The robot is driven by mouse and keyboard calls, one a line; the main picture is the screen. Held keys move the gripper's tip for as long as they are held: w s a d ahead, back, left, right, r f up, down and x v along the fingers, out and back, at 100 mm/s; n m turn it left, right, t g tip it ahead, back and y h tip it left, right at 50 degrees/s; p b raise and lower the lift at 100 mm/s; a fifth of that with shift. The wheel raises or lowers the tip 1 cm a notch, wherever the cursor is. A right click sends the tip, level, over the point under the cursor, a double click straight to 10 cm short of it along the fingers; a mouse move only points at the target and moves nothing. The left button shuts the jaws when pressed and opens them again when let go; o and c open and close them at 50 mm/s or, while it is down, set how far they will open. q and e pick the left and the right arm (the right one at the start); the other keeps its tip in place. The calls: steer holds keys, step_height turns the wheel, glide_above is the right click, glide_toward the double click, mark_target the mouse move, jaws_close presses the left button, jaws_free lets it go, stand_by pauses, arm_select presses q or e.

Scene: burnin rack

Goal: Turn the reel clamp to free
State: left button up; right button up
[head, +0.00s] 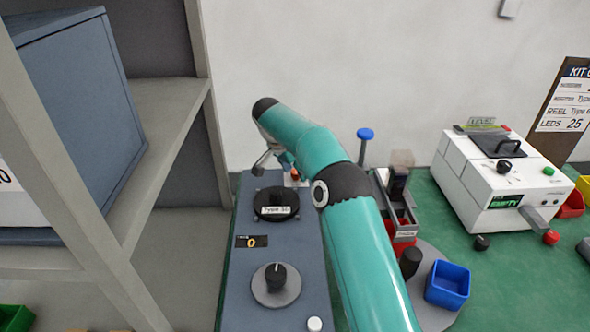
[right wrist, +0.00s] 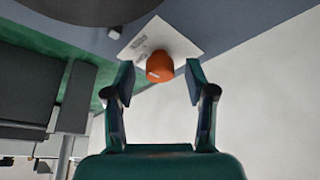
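An orange knob (right wrist: 159,67) stands on a white printed plate (right wrist: 178,38) in the right wrist view. I take it to be the reel clamp, but its label is not readable. My right gripper (right wrist: 160,82) is open, with one finger on each side of the knob; gaps show, and no grip is visible. In the head view, the knob is a small orange patch (head: 293,174) at the far end of the blue-grey panel (head: 297,230), partly hidden by my right arm. My left gripper is in neither view.
The panel also carries a black disc labelled Type (head: 276,204) and a black dial (head: 276,278) on a grey disc. A shelf rack (head: 160,150) stands left. A blue tray (head: 448,284), a blue-topped post (head: 365,134) and a white tester (head: 495,180) are right of my arm.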

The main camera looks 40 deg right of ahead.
steer(key=v, duration=1.2)
steer(key=shift+d+f, duration=0.1)
stand_by(0.4)
